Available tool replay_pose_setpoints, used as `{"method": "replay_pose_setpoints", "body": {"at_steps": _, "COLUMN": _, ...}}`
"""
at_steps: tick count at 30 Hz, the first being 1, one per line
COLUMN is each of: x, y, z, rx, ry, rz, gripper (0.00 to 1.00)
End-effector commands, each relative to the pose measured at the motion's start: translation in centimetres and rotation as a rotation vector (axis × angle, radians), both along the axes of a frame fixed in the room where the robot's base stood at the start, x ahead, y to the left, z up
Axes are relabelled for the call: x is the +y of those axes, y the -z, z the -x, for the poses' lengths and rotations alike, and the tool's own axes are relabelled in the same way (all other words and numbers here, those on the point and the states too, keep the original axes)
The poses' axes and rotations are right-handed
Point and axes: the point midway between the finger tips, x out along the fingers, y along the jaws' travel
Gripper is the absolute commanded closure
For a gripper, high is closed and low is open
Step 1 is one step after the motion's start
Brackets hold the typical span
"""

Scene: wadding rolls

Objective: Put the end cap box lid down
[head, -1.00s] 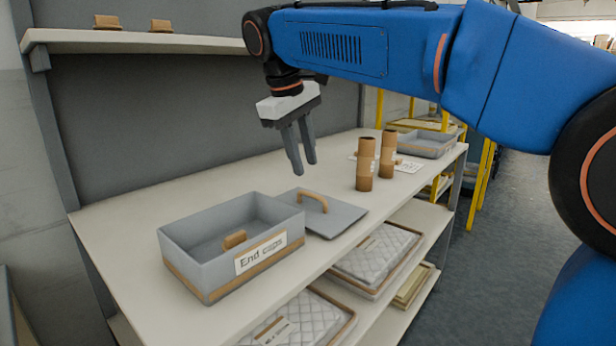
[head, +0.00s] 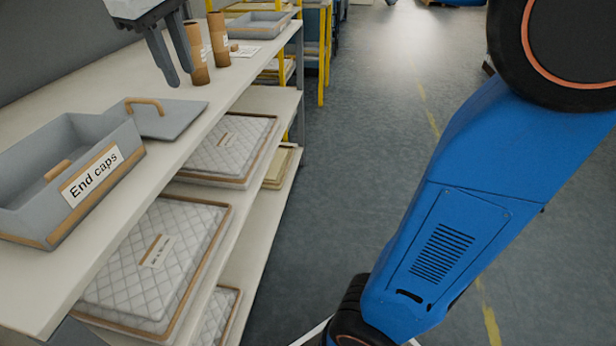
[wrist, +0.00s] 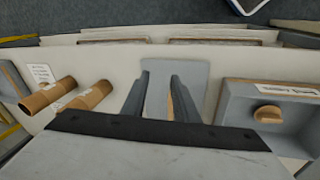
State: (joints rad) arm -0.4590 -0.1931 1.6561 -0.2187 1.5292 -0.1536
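The grey end cap box lid (head: 178,118) lies flat on the white table, handle up, just behind the box. Its tan arched handle (head: 145,102) is clear in the head view. The lid also shows in the wrist view (wrist: 190,72), partly hidden by my fingers. My gripper (head: 180,78) is open and empty above the table, and its two fingers are apart in the wrist view (wrist: 160,75). The open grey End caps box (head: 30,195) has a tan end cap (head: 57,170) inside.
Two brown cardboard tubes (head: 208,45) stand behind the lid, close to my gripper. A second grey tray (head: 262,25) is at the table's far end. Quilted packs (head: 160,255) lie on lower shelves. The floor (head: 310,200) to the right is clear.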

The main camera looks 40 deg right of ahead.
Motion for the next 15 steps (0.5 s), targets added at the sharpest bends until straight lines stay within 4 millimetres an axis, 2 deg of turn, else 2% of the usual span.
{"method": "replay_pose_setpoints", "body": {"at_steps": 1, "x": -1.8, "y": 1.2, "z": 1.3, "rx": -0.009, "ry": 0.032, "rz": -0.019, "gripper": 0.73}}
{"method": "replay_pose_setpoints", "body": {"at_steps": 6, "x": -6.1, "y": 5.4, "z": 5.1, "rx": -0.043, "ry": 0.13, "rz": -0.085, "gripper": 0.73}}
{"method": "replay_pose_setpoints", "body": {"at_steps": 11, "x": -9.5, "y": 10.0, "z": 9.0, "rx": -0.081, "ry": 0.228, "rz": -0.145, "gripper": 0.73}}
{"method": "replay_pose_setpoints", "body": {"at_steps": 15, "x": -11.8, "y": 14.4, "z": 12.6, "rx": -0.117, "ry": 0.319, "rz": -0.197, "gripper": 0.73}}
